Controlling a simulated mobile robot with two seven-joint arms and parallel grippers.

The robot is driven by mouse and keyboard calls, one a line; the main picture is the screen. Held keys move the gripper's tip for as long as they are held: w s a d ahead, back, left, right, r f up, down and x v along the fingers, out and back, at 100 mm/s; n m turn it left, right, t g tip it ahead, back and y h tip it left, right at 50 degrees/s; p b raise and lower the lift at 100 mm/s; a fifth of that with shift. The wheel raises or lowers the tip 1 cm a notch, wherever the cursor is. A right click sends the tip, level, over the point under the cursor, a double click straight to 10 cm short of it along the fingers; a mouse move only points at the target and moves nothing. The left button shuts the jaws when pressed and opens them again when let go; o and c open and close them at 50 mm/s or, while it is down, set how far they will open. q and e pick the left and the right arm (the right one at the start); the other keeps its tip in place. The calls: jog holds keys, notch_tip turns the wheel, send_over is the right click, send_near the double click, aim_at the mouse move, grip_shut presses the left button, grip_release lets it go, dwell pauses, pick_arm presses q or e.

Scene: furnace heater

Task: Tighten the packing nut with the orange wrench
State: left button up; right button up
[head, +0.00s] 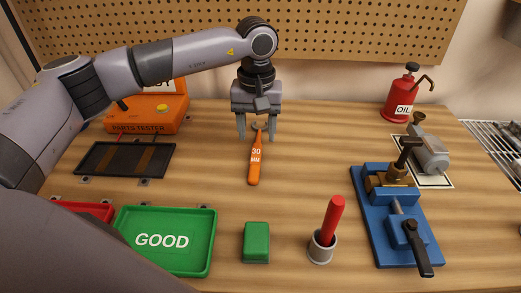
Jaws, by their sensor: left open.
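The orange wrench (255,167), marked "30 MM", lies on the wooden bench with its grey head away from me and its handle towards me. My left gripper (256,137) points down over the wrench's head end, with its two fingers apart on either side of it. It is open and does not hold the wrench. A brass fitting (397,174), which looks like the packing nut on a valve, sits in the blue vise (393,221) at the right. A dark stem with a crossbar rises from it. My right gripper is not in view.
A green tray marked "GOOD" (206,236), a green block (256,241) and a red-handled tool in a cup (322,249) stand at the front. A red oil can (400,95) stands back right, an orange parts tester (148,113) back left. Bench between wrench and vise is clear.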

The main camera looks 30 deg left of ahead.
aim_at(256, 154)
pick_arm(q)
notch_tip(256, 154, down, 6)
jog(key=shift+s+r+p, duration=0.1)
jog(key=shift+s+p, duration=0.05)
jog(key=shift+p, duration=0.55)
grip_shut()
